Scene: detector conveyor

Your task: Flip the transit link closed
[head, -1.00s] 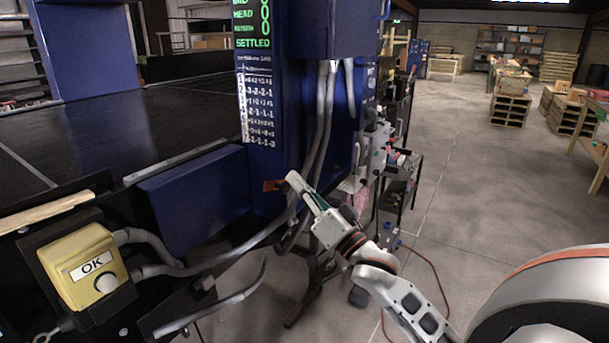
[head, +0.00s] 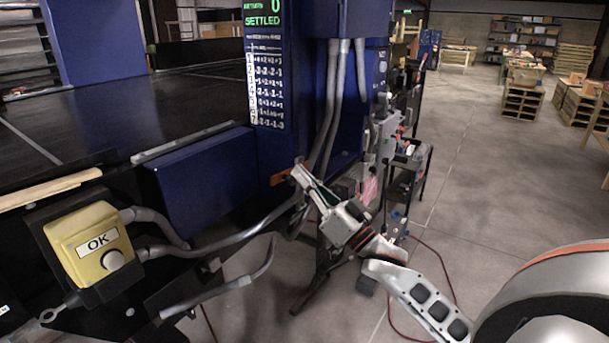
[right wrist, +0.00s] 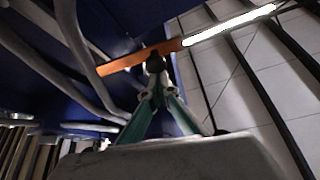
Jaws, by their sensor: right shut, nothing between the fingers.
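The transit link appears to be the orange-brown bar (right wrist: 140,60) across the right wrist view. Its end shows as a small orange-brown patch (head: 280,177) on the lower side of the blue post in the head view. My right gripper (head: 299,170) is shut and empty, its tips right at the bar. In the right wrist view the closed fingertips (right wrist: 155,66) overlap the middle of the bar; I cannot tell whether they touch it. The fingers hide part of the bar. My left gripper is not in view.
A yellow OK button box (head: 88,245) is at the lower left. Grey cables (head: 325,110) run down the blue post (head: 270,150) close to my right gripper. A dark cart with items (head: 408,160) stands behind it. The floor to the right is open.

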